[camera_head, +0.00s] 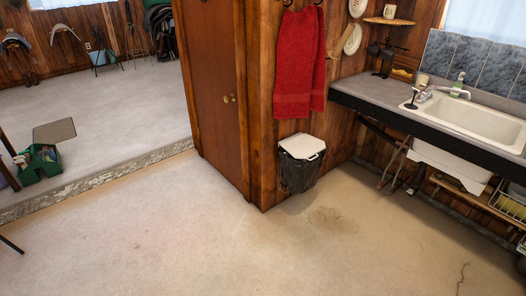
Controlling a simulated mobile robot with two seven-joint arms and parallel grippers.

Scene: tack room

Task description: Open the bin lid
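A small bin (298,174) with a dark bag-like body stands on the floor against the wood-panelled wall, right of the brown door. Its white lid (302,146) lies flat on top and looks shut. Neither of my grippers shows in the head view.
A red towel (298,65) hangs above the bin. A counter (385,96) with a white sink (480,120) runs along the right. A brown door (215,90) is at left of the bin. A raised floor edge (95,180) crosses the left. The floor (230,245) before the bin is clear.

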